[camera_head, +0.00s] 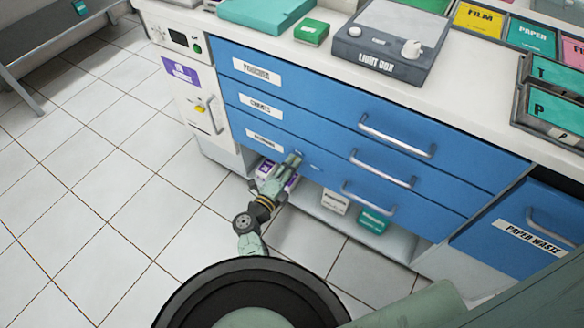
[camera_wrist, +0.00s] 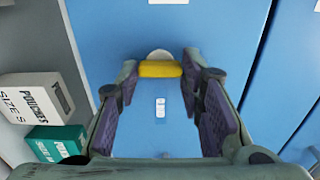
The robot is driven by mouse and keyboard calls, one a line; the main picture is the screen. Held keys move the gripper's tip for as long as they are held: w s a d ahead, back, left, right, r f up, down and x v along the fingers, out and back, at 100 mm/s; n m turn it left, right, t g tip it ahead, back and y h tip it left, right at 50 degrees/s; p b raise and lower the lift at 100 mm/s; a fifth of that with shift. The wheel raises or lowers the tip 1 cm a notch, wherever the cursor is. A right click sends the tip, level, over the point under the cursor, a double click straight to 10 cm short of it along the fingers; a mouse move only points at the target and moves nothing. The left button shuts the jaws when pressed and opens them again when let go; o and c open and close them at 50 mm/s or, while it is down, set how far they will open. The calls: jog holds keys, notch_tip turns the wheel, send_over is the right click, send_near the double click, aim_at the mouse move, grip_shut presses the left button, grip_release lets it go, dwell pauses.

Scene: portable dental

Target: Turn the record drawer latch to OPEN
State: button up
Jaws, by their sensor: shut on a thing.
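The yellow latch handle (camera_wrist: 160,69) sits on a white round base on a blue drawer front in the wrist view. My gripper (camera_wrist: 160,72) is shut on it, with a fingertip at each end of the yellow bar. In the head view my gripper (camera_head: 293,159) reaches the lowest blue drawer (camera_head: 325,176), near its left end, and hides the latch. A small white label (camera_wrist: 160,108) lies on the drawer between my fingers; its marks are too small to read. I cannot tell which setting the latch points to.
The lowest drawer's metal handle (camera_head: 368,197) is right of my gripper. Boxes, including a white one (camera_head: 335,202) and a teal one (camera_head: 373,220), stand on the shelf below. Tiled floor in front is clear.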

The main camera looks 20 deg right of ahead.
jog(key=o, duration=1.2)
jog(key=shift+c, duration=0.2)
jog(key=v, duration=0.7)
jog(key=shift+s+a, duration=0.2)
